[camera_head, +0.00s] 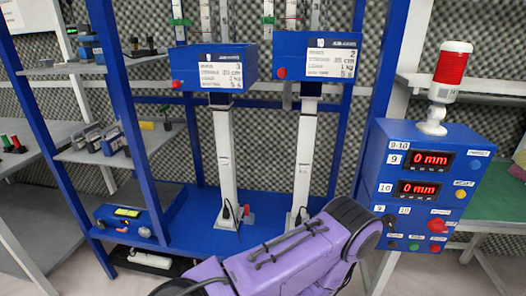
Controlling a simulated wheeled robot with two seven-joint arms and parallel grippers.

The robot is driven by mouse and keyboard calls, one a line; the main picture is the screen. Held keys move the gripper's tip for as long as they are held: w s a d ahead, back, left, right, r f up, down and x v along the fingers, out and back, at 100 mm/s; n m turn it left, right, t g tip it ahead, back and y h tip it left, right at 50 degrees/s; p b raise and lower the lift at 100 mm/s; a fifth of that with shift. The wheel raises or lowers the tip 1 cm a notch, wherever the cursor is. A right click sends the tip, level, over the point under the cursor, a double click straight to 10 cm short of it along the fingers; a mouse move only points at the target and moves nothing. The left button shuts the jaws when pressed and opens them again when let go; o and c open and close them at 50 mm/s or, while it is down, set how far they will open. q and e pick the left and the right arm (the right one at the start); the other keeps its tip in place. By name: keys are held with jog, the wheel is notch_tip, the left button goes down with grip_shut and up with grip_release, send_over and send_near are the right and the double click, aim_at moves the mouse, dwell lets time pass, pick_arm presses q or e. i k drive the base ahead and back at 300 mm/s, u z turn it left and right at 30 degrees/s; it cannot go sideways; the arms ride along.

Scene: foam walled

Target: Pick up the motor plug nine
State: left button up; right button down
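Two small black plug-like pieces show at the feet of the white columns: one at the left column (227,211) and one at the right column (302,214). I cannot read a number on either, so I cannot tell which is motor plug nine. The blue control box (428,185) at the right carries labels 9 and 10, each beside a red display reading 0 mm. Neither of my grippers is in view. A purple arm of mine crosses the bottom middle, in front of the blue base and near the right column's foot.
A blue frame with a blue base (185,225) holds both columns. Shelves (95,148) with small devices stand at the left. A blue box (123,221) sits at the lower left. A red-and-white lamp (449,75) tops the control box. A green table (498,200) stands at the right.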

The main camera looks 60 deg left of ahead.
aim_at(226, 210)
jog(key=z, duration=0.35)
jog(key=k, duration=0.15)
jog(key=u, duration=4.3)
jog(key=i, duration=1.45)
jog(key=z, duration=2.25)
jog(key=i, duration=0.1)
jog(key=z, duration=1.05)
